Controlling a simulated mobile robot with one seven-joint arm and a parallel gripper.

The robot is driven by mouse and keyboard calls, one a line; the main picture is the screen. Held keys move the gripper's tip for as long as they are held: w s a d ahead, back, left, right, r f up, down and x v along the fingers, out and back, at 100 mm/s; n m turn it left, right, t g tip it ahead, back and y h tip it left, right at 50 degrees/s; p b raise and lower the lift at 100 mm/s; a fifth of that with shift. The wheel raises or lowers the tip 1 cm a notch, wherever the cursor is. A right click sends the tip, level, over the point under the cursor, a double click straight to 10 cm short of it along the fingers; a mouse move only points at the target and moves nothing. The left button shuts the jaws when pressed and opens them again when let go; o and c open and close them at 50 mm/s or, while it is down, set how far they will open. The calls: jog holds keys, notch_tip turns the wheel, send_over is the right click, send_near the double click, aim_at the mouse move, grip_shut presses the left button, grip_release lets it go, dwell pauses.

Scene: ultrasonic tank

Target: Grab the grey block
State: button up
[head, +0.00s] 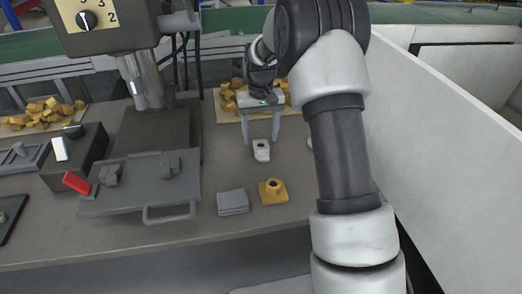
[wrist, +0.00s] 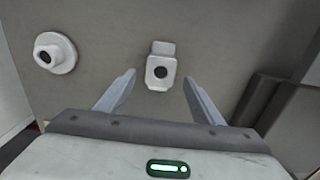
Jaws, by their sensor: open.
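A light grey block (head: 261,152) with a dark round hole stands on the grey table in the head view. It also shows in the wrist view (wrist: 162,82), upper middle, with a narrower tab at its far end. My gripper (head: 261,141) is open and points down, its fingers on either side of the block in the head view. In the wrist view the fingertips (wrist: 159,77) are spread, with gaps between them and the block. I cannot tell how far above the table they are.
A round white flanged part (wrist: 63,55) lies left in the wrist view. A yellow block (head: 272,193) and a flat grey stack (head: 233,203) lie nearer the front. A machine (head: 150,135) stands left; yellow pieces (head: 232,88) lie behind. A white wall (head: 450,140) bounds the right.

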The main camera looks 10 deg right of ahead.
aim_at(261, 144)
notch_tip(261, 144, down, 4)
jog(key=shift+r, duration=0.2)
jog(key=c, duration=1.3)
